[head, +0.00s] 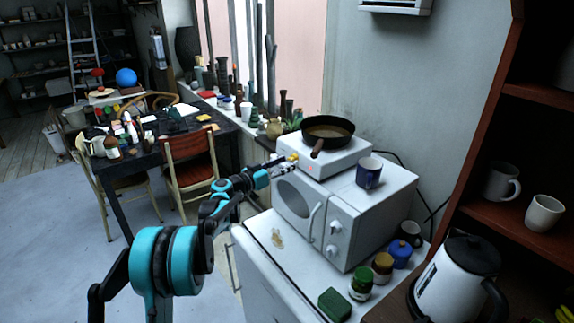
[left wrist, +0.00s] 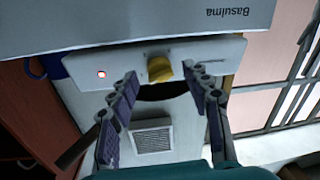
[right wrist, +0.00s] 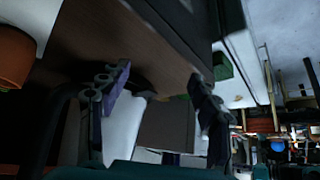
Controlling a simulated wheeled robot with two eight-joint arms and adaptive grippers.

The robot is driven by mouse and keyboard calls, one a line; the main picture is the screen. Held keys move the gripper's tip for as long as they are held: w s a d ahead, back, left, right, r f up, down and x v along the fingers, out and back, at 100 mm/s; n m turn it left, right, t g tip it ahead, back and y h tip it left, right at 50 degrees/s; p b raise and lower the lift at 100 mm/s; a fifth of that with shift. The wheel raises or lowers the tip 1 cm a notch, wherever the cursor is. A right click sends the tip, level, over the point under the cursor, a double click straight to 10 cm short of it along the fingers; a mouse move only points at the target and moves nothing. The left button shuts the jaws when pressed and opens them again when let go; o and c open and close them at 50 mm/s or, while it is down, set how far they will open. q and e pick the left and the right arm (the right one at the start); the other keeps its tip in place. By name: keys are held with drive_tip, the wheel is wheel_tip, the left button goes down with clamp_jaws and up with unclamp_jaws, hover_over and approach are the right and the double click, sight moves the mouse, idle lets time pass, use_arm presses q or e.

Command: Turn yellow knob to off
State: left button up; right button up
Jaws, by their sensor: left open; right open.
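The yellow knob (head: 292,157) is on the front panel of a white hotplate (head: 342,160) that stands on a white microwave. My left gripper (head: 286,164) is at the panel, by the knob. In the left wrist view, which is upside down, the yellow knob (left wrist: 160,69) shows between the open fingertips of my left gripper (left wrist: 161,76), and I see no clear contact. A lit red lamp (left wrist: 101,74) sits on the panel beside the knob. My right gripper (right wrist: 158,76) is open and empty in the right wrist view, and is out of the head view.
A dark frying pan (head: 328,128) is on the hotplate. A blue mug (head: 369,173) stands on the microwave (head: 315,205), right of the hotplate. Jars (head: 361,283) and a white kettle (head: 455,275) stand lower right, near a wooden shelf. The floor at left is clear.

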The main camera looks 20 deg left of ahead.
use_arm(q)
drive_tip(key=shift+w+d, duration=0.35)
drive_tip(key=shift+w, duration=0.2)
use_arm(e)
drive_tip(key=shift+f, duration=0.15)
use_arm(q)
clamp_jaws()
